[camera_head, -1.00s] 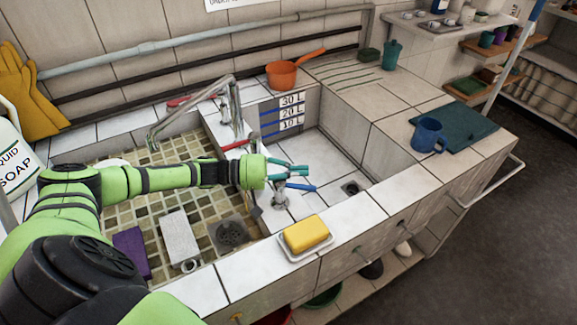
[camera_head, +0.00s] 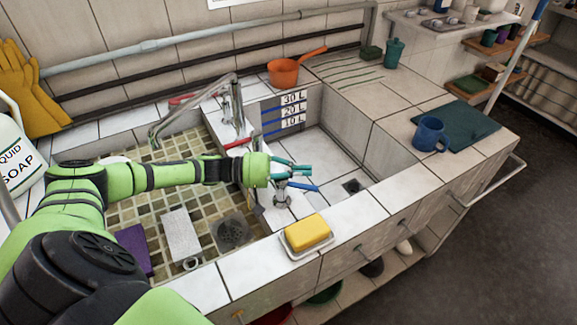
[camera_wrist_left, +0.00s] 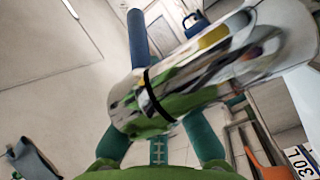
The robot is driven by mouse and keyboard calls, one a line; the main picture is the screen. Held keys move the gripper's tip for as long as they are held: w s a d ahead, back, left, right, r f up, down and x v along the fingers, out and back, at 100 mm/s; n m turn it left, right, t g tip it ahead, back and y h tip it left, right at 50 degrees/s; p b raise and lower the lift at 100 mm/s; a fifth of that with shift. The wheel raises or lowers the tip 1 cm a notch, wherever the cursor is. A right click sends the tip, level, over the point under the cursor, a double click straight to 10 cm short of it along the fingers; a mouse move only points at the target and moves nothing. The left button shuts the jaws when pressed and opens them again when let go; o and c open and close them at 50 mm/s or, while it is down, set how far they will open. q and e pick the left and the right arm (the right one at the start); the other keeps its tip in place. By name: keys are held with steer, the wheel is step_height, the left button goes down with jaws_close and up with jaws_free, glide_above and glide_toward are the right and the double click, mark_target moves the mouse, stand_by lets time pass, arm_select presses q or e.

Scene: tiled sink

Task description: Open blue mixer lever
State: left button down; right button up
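The blue mixer lever (camera_head: 304,187) sticks out to the right from a chrome mixer (camera_head: 282,195) on the divider between the two basins. My left gripper (camera_head: 292,170), with teal fingers, is just above and behind the lever in the head view. In the left wrist view, the chrome body (camera_wrist_left: 190,85) fills the middle and hides the fingertips. The two teal fingers (camera_wrist_left: 160,140) stand apart there, and the blue lever (camera_wrist_left: 138,38) points up beyond the chrome. I cannot tell whether the fingers touch the mixer. My right gripper is not in view.
A red lever (camera_head: 238,143) belongs to the tall tap (camera_head: 235,105) behind my left arm. A yellow sponge (camera_head: 307,232) lies on a dish at the front rim. A blue mug (camera_head: 429,134) stands on the right counter. The right basin's floor (camera_head: 320,155) is mostly clear.

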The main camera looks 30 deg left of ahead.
arm_select(q)
steer(key=v, duration=1.1)
steer(key=shift+s+a+f, duration=0.25)
steer(key=shift+s+f, duration=0.05)
steer(key=shift+f, duration=0.05)
steer(key=shift+s+a+r, duration=0.1)
steer(key=shift+a, duration=0.1)
steer(key=shift+r, duration=0.2)
